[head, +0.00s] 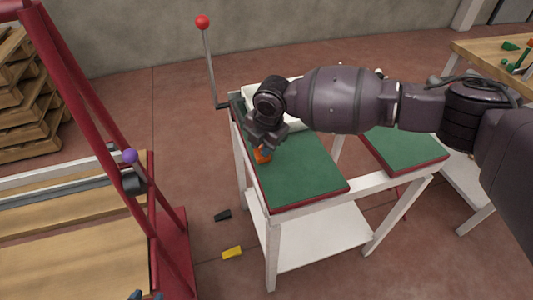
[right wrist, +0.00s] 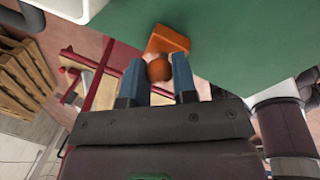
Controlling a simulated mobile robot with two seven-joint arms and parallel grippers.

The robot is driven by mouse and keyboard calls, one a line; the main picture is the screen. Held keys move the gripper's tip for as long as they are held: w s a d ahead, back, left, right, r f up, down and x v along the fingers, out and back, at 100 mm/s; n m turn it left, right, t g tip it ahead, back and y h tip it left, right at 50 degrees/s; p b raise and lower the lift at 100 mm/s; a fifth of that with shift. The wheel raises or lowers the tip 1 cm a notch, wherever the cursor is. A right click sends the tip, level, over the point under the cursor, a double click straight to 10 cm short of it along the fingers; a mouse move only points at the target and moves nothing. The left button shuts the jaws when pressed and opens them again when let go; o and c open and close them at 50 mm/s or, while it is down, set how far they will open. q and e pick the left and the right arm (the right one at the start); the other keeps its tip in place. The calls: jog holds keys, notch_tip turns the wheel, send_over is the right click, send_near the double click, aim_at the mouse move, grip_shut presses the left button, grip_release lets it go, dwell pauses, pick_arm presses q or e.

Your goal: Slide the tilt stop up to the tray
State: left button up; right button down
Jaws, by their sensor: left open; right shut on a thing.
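The tilt stop (head: 262,156) is an orange block with a round knob, on the green top of the white-legged table. In the right wrist view the tilt stop (right wrist: 172,40) lies flat on the green surface. My right gripper (head: 262,148) is shut on its knob, one blue finger on each side (right wrist: 159,72). The white tray (head: 256,90) stands at the table's far end, partly hidden behind my right arm. Its corner shows in the right wrist view (right wrist: 72,8), apart from the stop. Only the tips of my left gripper (head: 146,295) show at the bottom edge, open.
A red frame (head: 85,95) stands at left. A black piece (head: 223,215) and a yellow piece (head: 232,252) lie on the floor. The near green top (head: 305,180) is clear.

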jog(key=w, duration=0.1)
jog(key=w+a+b, duration=0.1)
jog(key=w, duration=0.1)
jog(key=shift+w+a+f, duration=0.15)
jog(key=shift+w+f, duration=0.1)
jog(key=shift+w, duration=0.1)
jog(key=shift+w+r, duration=0.2)
jog(key=shift+w, duration=0.05)
pick_arm(q)
jog(key=shift+w+f, duration=0.4)
jog(key=shift+w, duration=0.2)
pick_arm(e)
jog(key=shift+r, duration=0.1)
jog(key=c, duration=1.1)
grip_release()
pick_arm(q)
jog(key=shift+s+f, duration=0.25)
jog(key=shift+s, duration=0.15)
pick_arm(e)
jog(key=shift+o, duration=1)
